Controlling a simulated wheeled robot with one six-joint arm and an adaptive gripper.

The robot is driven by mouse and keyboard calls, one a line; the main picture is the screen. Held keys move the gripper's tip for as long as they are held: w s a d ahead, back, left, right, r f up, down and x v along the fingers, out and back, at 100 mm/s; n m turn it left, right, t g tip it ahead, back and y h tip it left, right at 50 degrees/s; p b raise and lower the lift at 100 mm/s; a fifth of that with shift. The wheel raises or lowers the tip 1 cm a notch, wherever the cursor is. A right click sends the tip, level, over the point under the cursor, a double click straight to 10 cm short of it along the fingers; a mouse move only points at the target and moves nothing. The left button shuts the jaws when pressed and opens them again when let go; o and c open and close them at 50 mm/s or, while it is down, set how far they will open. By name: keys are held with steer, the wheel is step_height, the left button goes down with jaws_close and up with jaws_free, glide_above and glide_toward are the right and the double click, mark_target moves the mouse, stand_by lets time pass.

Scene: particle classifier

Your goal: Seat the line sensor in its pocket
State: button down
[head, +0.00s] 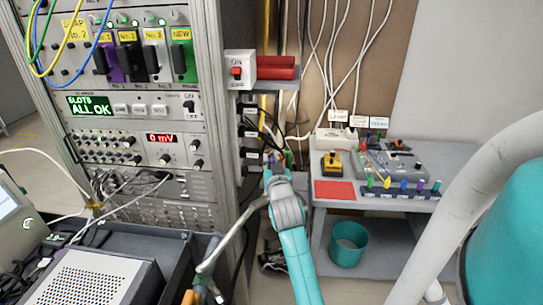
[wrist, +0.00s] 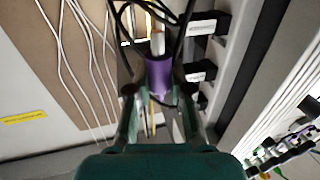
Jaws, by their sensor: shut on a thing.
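My gripper (wrist: 160,93) is shut on a purple cylinder (wrist: 158,76) with a white upper end; no readable label shows which part it is. In the head view my gripper (head: 278,164) is beside the rack's right side, and little of the held cylinder shows. Black labelled holders stand in a column on the rack side, with an upper holder (wrist: 207,24) and a middle holder (wrist: 200,73) just right of the cylinder in the wrist view. The cylinder appears apart from them. I cannot tell which holder is the line sensor's pocket.
Black cables (wrist: 186,32) hang close around the cylinder. White cables (head: 330,50) run down the wall board. A grey bench (head: 440,150) with tools and a red mat (head: 334,189) stands right, with a teal bin (head: 348,244) below.

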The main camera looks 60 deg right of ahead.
steer(key=shift+f, duration=1.35)
steer(key=shift+f, duration=0.9)
stand_by(0.9)
steer(key=shift+r, duration=0.5)
steer(key=shift+f, duration=0.6)
stand_by(1.2)
steer(key=c, duration=1)
jaws_free()
steer(key=shift+f, duration=0.1)
steer(key=v, duration=1.2)
